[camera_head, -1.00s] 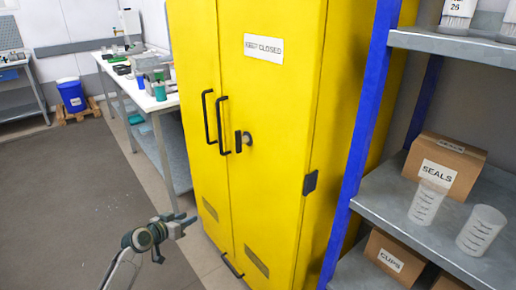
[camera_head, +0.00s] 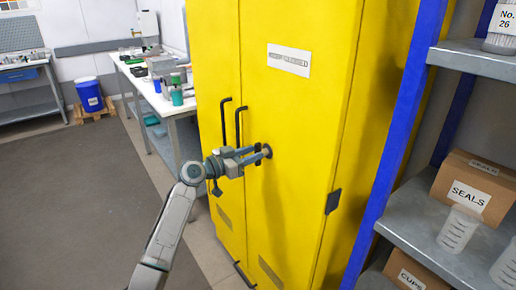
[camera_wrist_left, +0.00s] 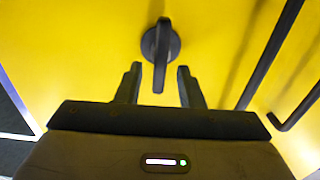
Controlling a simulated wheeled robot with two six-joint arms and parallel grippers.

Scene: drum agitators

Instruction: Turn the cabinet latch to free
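The yellow cabinet (camera_head: 290,120) stands shut in front of me, with a white label on its right door. The black latch (camera_wrist_left: 160,45) shows in the left wrist view as a round base with a bar, its bar lined up with the gripper's length. In the head view the latch (camera_head: 267,151) is partly hidden by my left gripper (camera_head: 262,155). In the wrist view the left gripper (camera_wrist_left: 157,84) is open, a finger on each side of the bar's lower end, with gaps on both sides. My right gripper is not in view.
Two black door handles (camera_head: 238,125) sit just left of the latch in the head view; one handle (camera_wrist_left: 270,55) runs close to the right finger in the wrist view. A blue-posted shelf (camera_head: 400,130) with boxes stands at right. A workbench (camera_head: 170,105) stands behind at left.

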